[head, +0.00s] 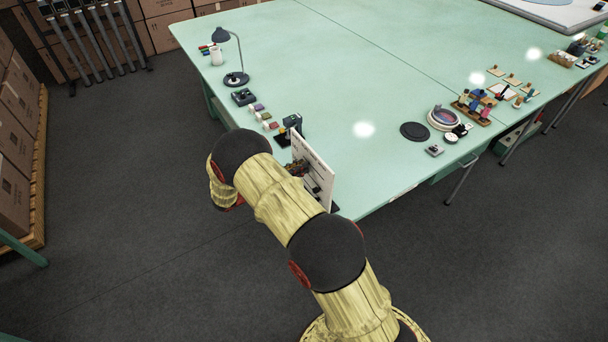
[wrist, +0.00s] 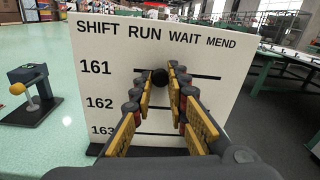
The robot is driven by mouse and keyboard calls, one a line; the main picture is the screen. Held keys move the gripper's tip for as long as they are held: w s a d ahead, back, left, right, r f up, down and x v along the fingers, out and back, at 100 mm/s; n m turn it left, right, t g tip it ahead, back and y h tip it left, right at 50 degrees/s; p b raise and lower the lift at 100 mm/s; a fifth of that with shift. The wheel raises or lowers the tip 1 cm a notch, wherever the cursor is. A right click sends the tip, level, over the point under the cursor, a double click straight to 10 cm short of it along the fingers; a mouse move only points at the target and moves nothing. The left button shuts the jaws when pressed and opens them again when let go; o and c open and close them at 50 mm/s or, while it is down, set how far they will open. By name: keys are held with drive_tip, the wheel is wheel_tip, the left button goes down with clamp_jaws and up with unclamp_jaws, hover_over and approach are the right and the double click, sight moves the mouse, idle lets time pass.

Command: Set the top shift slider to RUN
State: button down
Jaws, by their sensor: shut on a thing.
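The white shift board (wrist: 110,60) stands upright on the table, headed SHIFT, RUN, WAIT, MEND, with rows 161, 162 and 163. It also shows edge-on in the head view (head: 320,182). The top row's slider knob (wrist: 160,76) is black and round on the 161 slot. It appears between the RUN and WAIT headings, nearer RUN. My gripper (wrist: 161,83) faces the board, shut on this knob with a finger on each side. The fingers hide the middle of the lower slots and any knobs there.
A lever box with a yellow ball (wrist: 17,88) stands left of the board. In the head view, a desk lamp (head: 233,58) and several small items line the table's left edge. The green table's middle (head: 330,70) is mostly clear. A dark round pad (head: 414,131) lies to the right.

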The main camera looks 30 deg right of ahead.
drive_tip(key=w, duration=0.2)
drive_tip(key=shift+w+f, duration=0.1)
drive_tip(key=shift+w, duration=0.3)
drive_tip(key=c, duration=1.7)
unclamp_jaws()
drive_tip(key=shift+w, duration=0.1)
drive_tip(key=shift+a, duration=0.15)
drive_tip(key=a, duration=1.2)
drive_tip(key=shift+d, duration=0.1)
